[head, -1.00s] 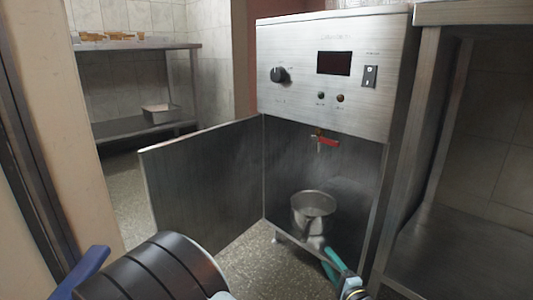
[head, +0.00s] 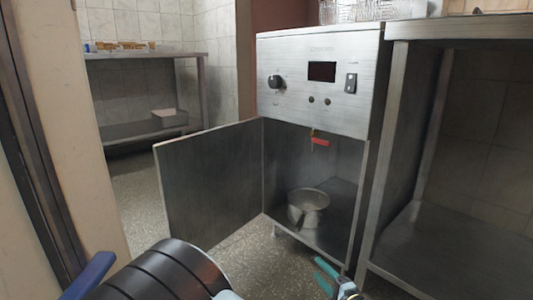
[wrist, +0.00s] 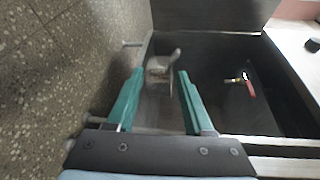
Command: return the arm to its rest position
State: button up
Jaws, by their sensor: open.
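My gripper (head: 326,275) is low at the bottom of the head view, in front of the open compartment of the steel machine (head: 300,85). In the wrist view its teal fingers (wrist: 160,100) are spread apart with nothing between them. A metal pot (head: 306,208) stands on the compartment floor below a tap with a red handle (head: 320,142). The pot (wrist: 160,68) also shows in the wrist view, beyond the fingertips and apart from them. My black arm link fills the bottom left of the head view.
The machine's door (head: 210,185) stands open to the left. A steel table (head: 455,235) with a lower shelf is close on the right. A far steel shelf (head: 145,130) holds a light box (head: 170,118). Speckled floor (head: 260,255) is free in front of the machine.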

jog(key=s+a+n+g+y+p, duration=0.25)
jog(key=a+n+g+y, duration=0.35)
jog(key=a, duration=0.5)
jog(key=s+a+r+n+g+h+p, duration=0.25)
jog(key=s+a+r+g+h, duration=0.2)
jog(key=r+g, duration=0.35)
jog(key=a+r+n+h+p, duration=0.2)
jog(key=a+r+n+h, duration=0.15)
jog(key=r, duration=0.85)
jog(key=a+r+n+h+p, duration=0.15)
jog(key=a+r+h, duration=0.25)
jog(key=r, duration=0.8)
notch_tip(320, 180, up, 38)
jog(key=p, duration=3.7)
jog(key=shift+d+p, duration=0.25)
jog(key=shift+p, duration=0.05)
